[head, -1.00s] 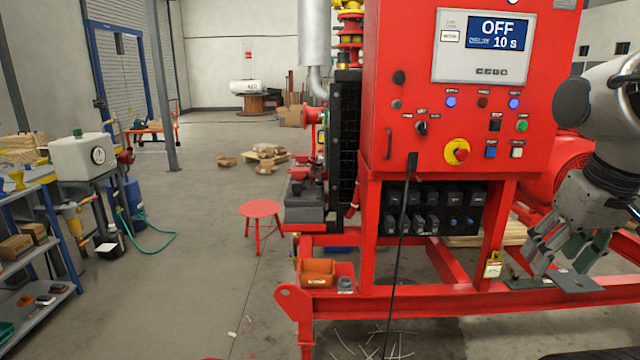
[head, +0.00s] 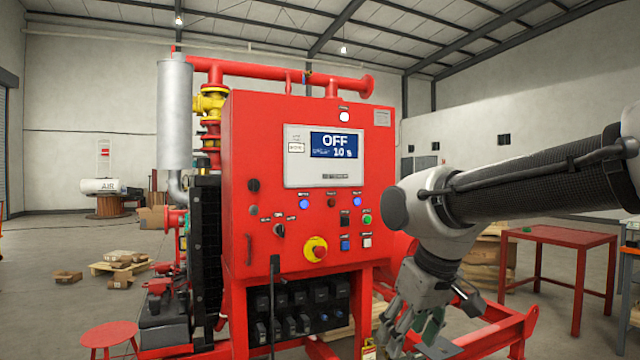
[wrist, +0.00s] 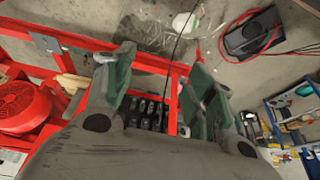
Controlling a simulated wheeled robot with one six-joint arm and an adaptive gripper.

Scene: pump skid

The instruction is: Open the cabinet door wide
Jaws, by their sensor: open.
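A slim dark red handle (head: 249,250) runs vertically near the door's lower left edge. My gripper (head: 418,330) hangs low to the right of the cabinet, apart from the handle. In the wrist view its green-padded fingers (wrist: 162,80) are spread with nothing between them.
A red stool (head: 108,334) stands at lower left. A red table (head: 560,238) stands at right. The wrist view shows red skid rails (wrist: 85,40) below my gripper.

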